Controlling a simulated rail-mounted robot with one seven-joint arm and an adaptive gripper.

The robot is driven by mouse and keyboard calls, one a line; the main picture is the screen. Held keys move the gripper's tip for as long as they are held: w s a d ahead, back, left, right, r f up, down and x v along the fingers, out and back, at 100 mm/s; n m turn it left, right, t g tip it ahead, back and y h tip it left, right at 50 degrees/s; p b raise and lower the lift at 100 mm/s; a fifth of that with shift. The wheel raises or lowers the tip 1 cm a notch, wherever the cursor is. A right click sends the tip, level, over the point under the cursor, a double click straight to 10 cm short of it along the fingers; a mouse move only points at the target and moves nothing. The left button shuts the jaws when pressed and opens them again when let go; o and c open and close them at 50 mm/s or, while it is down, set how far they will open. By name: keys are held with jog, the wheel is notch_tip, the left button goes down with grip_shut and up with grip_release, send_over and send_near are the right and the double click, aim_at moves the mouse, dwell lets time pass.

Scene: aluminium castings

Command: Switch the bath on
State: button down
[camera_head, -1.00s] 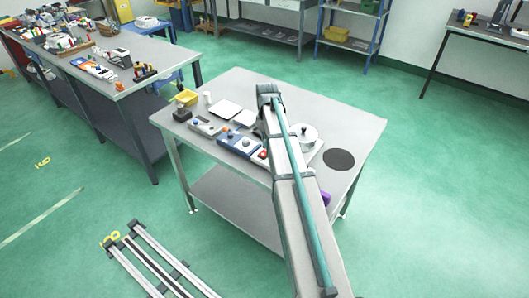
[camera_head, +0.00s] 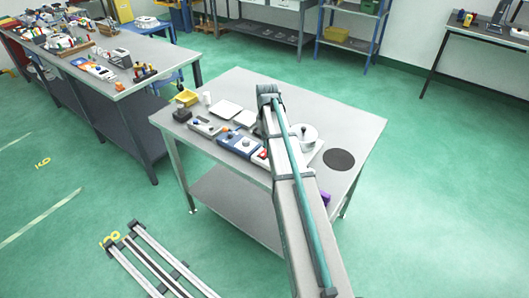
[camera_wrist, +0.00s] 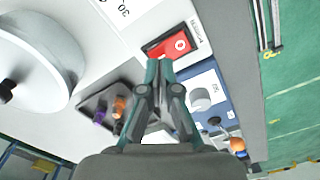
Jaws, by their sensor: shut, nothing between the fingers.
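In the head view my arm hides the gripper.
A blue-and-white unit with a grey knob (camera_wrist: 200,98) lies right of my fingers. A dark holder with orange and purple items (camera_wrist: 110,105) lies left of them. A dark round disc (camera_head: 339,159) lies on the table's right part, with bare tabletop around it.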

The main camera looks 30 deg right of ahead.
jog(key=shift+f+b, duration=0.45)
jog(key=shift+f, duration=0.75)
dwell(0.6)
jog(key=shift+r, duration=0.1)
jog(key=shift+r+p, duration=2.2)
jog(key=shift+r, duration=1.2)
